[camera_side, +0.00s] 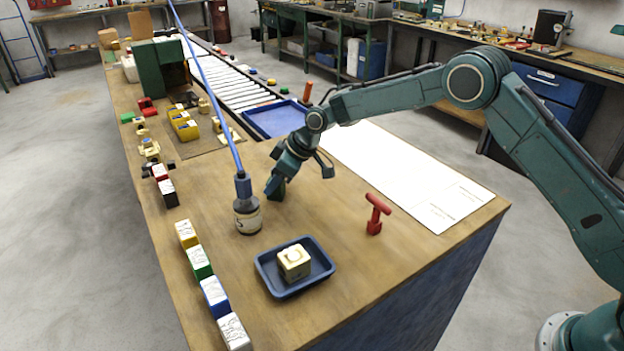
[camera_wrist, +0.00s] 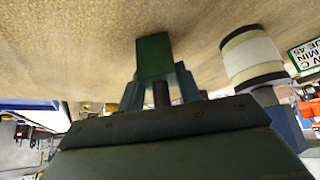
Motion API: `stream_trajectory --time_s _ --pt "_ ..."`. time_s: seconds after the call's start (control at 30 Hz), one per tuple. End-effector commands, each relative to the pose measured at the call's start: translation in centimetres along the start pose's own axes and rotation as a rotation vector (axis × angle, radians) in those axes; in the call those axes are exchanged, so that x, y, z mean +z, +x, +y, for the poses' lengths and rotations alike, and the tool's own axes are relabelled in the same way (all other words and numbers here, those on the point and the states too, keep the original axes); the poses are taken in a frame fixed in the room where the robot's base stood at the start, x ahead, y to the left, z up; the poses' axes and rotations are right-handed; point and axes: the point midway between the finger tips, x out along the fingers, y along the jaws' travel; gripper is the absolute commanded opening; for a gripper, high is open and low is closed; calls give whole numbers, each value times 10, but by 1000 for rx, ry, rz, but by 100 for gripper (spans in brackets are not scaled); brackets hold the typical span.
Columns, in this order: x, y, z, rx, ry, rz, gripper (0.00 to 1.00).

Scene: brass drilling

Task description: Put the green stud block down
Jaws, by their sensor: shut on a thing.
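The green stud block (camera_wrist: 154,57) is held between the fingers of my gripper (camera_wrist: 160,82) in the wrist view. In the side view my gripper (camera_side: 276,188) points down at the wooden bench top, just right of the jar-shaped tool. The block (camera_side: 279,192) shows there only as a small dark green patch, partly hidden by the fingers. It is low over the bench, and I cannot tell whether it touches the wood.
A jar-shaped tool (camera_side: 247,216) on a blue hose stands close left of my gripper. A blue tray (camera_side: 311,283) holding a cream block (camera_side: 294,262) is in front. A red T-handle (camera_side: 376,214) stands to the right. Coloured blocks (camera_side: 199,262) line the left edge.

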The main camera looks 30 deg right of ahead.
Motion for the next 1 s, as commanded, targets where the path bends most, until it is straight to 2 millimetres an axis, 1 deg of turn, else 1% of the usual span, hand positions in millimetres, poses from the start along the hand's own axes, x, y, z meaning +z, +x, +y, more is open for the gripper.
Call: stream_trajectory --time_s 0.03,0.07,0.1,0.17,0.47,0.67,0.87,1.0 --pt "-1 0 0 1 -1 4 0" --pt "1 1 0 0 0 -1 38" --pt "1 1 0 0 0 -1 46" --pt "1 1 0 0 0 -1 56" --pt "0 0 0 0 0 0 56" --pt "-1 -6 0 1 0 0 56" --pt "-2 -24 0 1 0 1 56" --pt "-1 -42 0 0 0 1 56"
